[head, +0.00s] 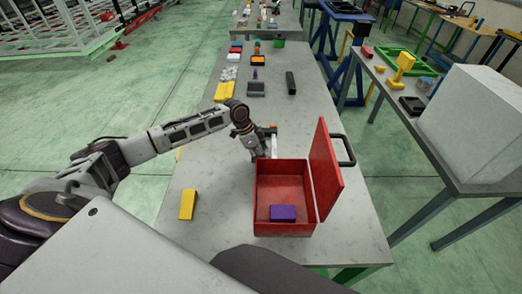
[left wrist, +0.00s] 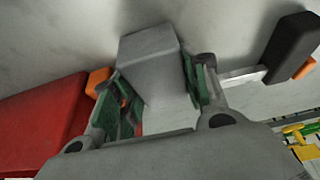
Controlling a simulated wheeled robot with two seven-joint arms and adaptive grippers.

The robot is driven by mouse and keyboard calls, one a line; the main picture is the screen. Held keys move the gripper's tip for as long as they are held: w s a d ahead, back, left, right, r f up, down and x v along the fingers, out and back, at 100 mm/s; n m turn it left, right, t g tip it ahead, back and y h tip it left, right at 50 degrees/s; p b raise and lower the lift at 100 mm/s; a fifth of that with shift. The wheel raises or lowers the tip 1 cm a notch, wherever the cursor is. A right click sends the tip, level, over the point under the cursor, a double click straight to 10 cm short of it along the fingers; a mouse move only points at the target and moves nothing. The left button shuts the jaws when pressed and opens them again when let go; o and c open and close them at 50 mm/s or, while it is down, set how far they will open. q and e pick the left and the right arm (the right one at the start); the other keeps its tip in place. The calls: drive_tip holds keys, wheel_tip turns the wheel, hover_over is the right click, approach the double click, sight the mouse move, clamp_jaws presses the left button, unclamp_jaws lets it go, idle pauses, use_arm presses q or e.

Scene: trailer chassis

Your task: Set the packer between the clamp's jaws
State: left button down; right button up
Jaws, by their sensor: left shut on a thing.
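A plain grey block, seemingly the packer (left wrist: 150,50), sits between the green-lined fingers of my left gripper (left wrist: 153,90) in the left wrist view. The gripper is shut on it. In the head view my left gripper (head: 261,153) is low over the table, just behind the red box, and hides the block. The clamp shows as a pale metal bar (left wrist: 243,76) with a dark handle (left wrist: 290,46) and orange ends, just beyond the fingers. In the head view only a bit of the clamp (head: 273,144) shows beside the gripper. I cannot tell whether the block is between its jaws. My right gripper is not in view.
An open red box (head: 262,205) with a purple block (head: 283,213) inside stands close to the gripper, its lid (head: 326,170) raised on the right. A yellow block (head: 188,204) lies to the left. Several small parts lie farther back on the table (head: 225,245).

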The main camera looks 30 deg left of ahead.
use_arm(q)
drive_tip(key=shift+r, duration=0.1)
drive_tip(key=c, duration=1.1)
unclamp_jaws()
drive_tip(key=shift+o, duration=0.2)
drive_tip(key=b+v, duration=0.1)
drive_tip(key=v, duration=1.1)
